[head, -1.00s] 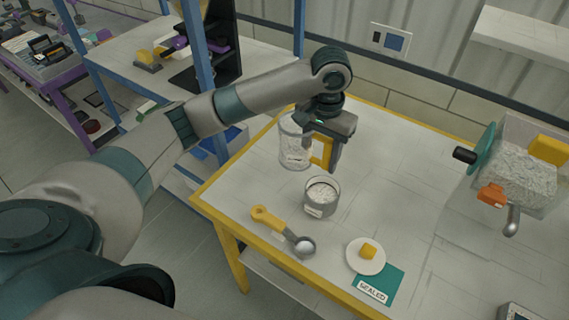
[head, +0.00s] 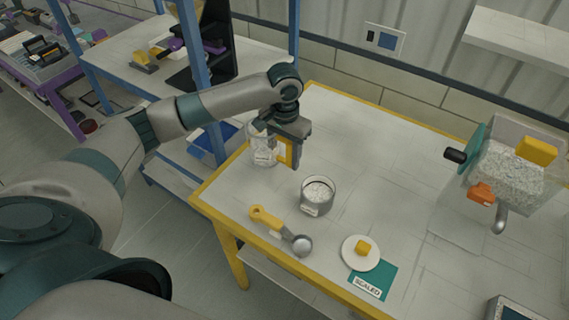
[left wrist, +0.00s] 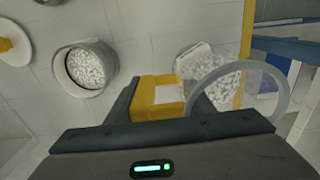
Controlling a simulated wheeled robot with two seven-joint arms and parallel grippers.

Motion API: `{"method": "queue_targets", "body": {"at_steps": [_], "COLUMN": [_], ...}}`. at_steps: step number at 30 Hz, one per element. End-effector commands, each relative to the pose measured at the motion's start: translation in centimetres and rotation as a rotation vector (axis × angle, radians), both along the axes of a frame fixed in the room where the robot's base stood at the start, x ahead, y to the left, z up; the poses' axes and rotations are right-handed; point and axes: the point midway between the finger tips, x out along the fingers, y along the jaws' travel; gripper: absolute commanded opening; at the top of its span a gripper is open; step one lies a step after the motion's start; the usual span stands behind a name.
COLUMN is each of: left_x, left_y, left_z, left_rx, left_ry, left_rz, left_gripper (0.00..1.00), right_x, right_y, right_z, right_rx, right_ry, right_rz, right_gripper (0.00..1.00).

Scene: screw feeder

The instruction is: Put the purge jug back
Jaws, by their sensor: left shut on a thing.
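The purge jug (head: 262,150) is clear, with white pellets in it and a yellow handle (head: 286,152). It is near the left edge of the table in the head view. My left gripper (head: 291,158) is shut on the handle. In the left wrist view the jug's round rim (left wrist: 281,92) and the yellow handle (left wrist: 158,97) show at the jaws. I cannot tell whether the jug touches the table. My right gripper is not in view.
A yellow-handled scoop (head: 279,228), a white dish with a yellow piece (head: 360,252) and a teal card (head: 378,281) lie nearer. A feeder hopper (head: 505,170) stands at right. A blue-framed shelf (head: 190,85) is left.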

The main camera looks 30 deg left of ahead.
Motion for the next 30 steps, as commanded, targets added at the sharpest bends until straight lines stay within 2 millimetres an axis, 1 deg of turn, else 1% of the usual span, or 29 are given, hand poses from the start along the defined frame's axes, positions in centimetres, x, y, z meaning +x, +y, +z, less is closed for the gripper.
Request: {"method": "queue_targets", "body": {"at_steps": [2, 9, 12, 24, 25, 27, 30], "left_x": [0.0, -0.1, 0.0, 0.0, 0.0, 0.0, 0.0], "left_y": [0.0, 0.0, 0.0, 0.0, 0.0, 0.0, 0.0], "left_z": [-0.3, -2.9, -3.7, -4.0, -4.2, -4.2, -4.2], "left_rx": [0.000, 0.000, 0.001, 0.000, 0.000, 0.000, 0.000], "left_ry": [0.001, 0.002, 0.001, -0.001, 0.000, 0.000, 0.000], "left_rz": [0.000, 0.000, 0.001, 0.000, -0.001, -0.001, -0.001], "left_gripper": [0.02, 0.02, 0.02, 0.02, 0.50, 0.66, 0.66], "right_x": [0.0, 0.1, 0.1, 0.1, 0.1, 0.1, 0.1], "right_y": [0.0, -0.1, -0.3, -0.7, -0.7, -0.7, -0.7], "right_z": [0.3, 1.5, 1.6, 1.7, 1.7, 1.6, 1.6], "right_rx": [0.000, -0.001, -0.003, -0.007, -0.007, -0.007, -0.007], "right_ry": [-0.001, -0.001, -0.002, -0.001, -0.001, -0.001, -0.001], "right_rz": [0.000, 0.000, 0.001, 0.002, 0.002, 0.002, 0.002], "right_gripper": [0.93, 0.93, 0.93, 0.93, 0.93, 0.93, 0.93]}}
